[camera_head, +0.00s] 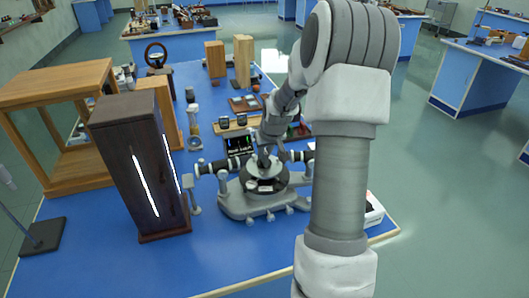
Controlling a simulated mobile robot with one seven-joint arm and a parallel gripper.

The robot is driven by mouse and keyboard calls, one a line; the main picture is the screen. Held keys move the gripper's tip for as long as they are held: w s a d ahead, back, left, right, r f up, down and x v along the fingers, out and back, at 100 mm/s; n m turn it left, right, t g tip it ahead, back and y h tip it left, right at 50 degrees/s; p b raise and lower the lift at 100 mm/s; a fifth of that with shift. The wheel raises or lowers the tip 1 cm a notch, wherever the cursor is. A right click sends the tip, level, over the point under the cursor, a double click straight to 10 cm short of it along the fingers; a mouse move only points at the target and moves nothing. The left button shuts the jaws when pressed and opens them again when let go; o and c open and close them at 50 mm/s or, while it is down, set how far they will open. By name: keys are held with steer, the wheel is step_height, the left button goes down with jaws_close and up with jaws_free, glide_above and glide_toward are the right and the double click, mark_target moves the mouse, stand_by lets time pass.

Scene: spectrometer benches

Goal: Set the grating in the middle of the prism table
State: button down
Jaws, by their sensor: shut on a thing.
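A grey spectrometer (240,206) stands on the blue bench, its tubes reaching out left and right. Its round dark prism table (254,185) is in the middle. My arm comes down from the right, and my gripper (265,157) is just above the prism table, pointing down. The gripper is shut on the grating, which is too small and too covered by the fingers to make out. I cannot tell whether the grating touches the table top.
A tall dark lamp housing (142,165) with bright slits stands close left of the spectrometer. A wooden frame (55,85) is behind it. Wooden blocks (243,62), a small dark screen (239,143) and other small items stand behind. The bench front (225,265) is clear.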

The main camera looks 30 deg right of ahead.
steer(key=shift+f, duration=0.2)
steer(key=c, duration=0.8)
jaws_free()
steer(key=shift+c, duration=0.2)
steer(key=shift+s+r, duration=0.15)
steer(key=shift+r, duration=0.45)
steer(key=v, duration=1.1)
steer(key=shift+p, duration=0.4)
steer(key=shift+s+a, duration=0.1)
